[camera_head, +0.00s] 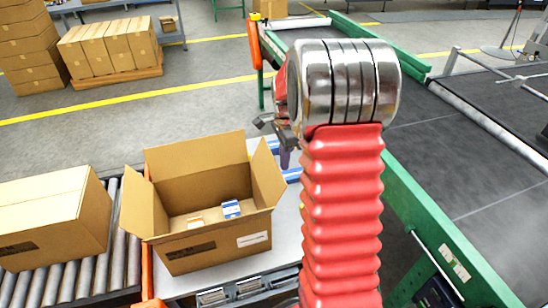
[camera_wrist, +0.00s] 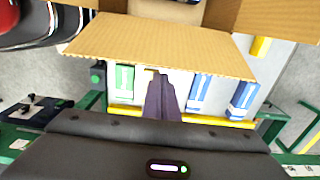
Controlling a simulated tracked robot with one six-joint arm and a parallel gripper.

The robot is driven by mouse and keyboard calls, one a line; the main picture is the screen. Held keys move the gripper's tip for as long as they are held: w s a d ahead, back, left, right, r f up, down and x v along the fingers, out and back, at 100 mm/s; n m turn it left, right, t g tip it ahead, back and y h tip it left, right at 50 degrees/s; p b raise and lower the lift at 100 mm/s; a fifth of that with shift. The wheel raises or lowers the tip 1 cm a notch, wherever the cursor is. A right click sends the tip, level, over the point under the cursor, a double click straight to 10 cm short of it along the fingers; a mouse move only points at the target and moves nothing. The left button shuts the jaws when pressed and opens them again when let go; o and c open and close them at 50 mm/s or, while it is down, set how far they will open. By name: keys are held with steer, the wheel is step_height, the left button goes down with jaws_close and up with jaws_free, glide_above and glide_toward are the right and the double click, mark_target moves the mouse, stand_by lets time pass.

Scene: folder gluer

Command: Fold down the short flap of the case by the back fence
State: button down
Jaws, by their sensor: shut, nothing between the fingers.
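The open brown case (camera_head: 218,248) stands on a pale table in the head view, holding small blue-white and orange-white boxes. Its left flap (camera_head: 146,207) leans outward, its far flap (camera_head: 195,157) stands up, and its right flap (camera_head: 267,174) stands up, slightly tilted. My gripper (camera_head: 285,156) is above and right of the right flap, partly hidden by my arm. In the wrist view, my gripper (camera_wrist: 161,73) has its dark fingers together and empty, tips at the edge of a cardboard flap (camera_wrist: 165,43). I cannot tell whether they touch it.
A closed carton (camera_head: 50,215) sits on the roller conveyor (camera_head: 95,268) at left. A green-framed belt (camera_head: 420,210) runs along the right.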

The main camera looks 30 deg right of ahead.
steer(key=shift+w+a, duration=0.3)
steer(key=shift+a, duration=0.9)
steer(key=shift+w+a, duration=0.3)
steer(key=shift+a, duration=0.9)
steer(key=shift+w+a, duration=0.3)
steer(key=shift+a, duration=1)
